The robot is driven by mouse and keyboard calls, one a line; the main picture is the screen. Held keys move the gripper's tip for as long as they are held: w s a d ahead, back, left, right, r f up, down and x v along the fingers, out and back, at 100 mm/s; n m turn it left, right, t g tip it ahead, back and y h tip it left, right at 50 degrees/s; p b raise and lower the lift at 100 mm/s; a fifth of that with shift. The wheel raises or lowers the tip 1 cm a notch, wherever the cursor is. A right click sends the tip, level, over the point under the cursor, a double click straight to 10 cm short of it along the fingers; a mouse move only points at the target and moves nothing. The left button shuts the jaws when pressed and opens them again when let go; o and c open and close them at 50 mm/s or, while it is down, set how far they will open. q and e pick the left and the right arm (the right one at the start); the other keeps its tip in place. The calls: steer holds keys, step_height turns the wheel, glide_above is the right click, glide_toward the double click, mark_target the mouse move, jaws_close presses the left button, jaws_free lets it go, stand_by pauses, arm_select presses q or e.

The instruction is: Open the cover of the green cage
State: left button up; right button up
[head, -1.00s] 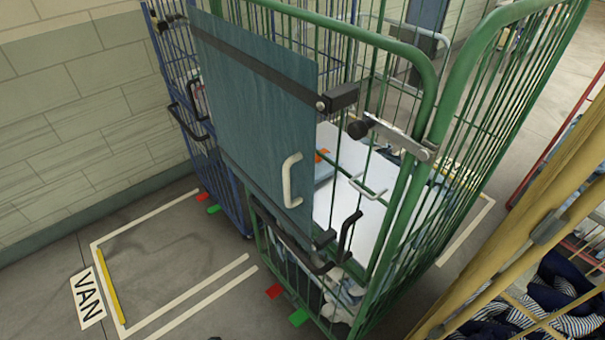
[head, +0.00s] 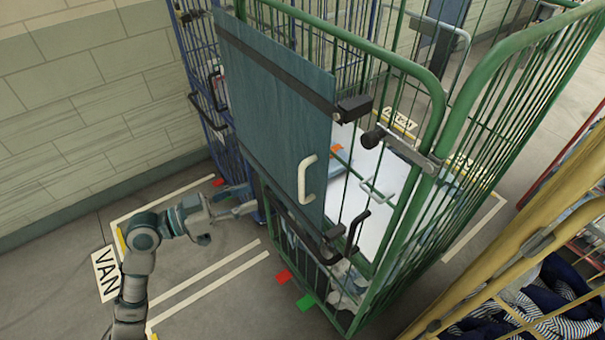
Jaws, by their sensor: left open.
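The green cage (head: 445,115) stands in the middle and right of the head view. Its blue cover panel (head: 270,110) hangs on the front left side, with a white handle (head: 306,180) near its right edge. A black latch block (head: 353,107) sits at the panel's upper right corner, a small gap from the black knob and metal bar (head: 405,150) on the green frame. My left gripper (head: 228,202) is open and empty, to the left of the cover and apart from the white handle. My right gripper is out of view.
A blue cage (head: 200,75) stands behind, against the brick wall. A yellow cage (head: 520,240) with striped cloth bags (head: 555,300) is at the right.

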mark_target(302, 178)
arm_select(q)
steer(key=p+x, duration=0.3)
steer(key=x, duration=1)
steer(key=shift+w+d, duration=0.2)
steer(key=shift+w, duration=0.1)
steer(key=shift+w+d, duration=0.1)
steer(key=shift+d, duration=0.25)
steer(key=shift+a, duration=0.1)
jaws_close()
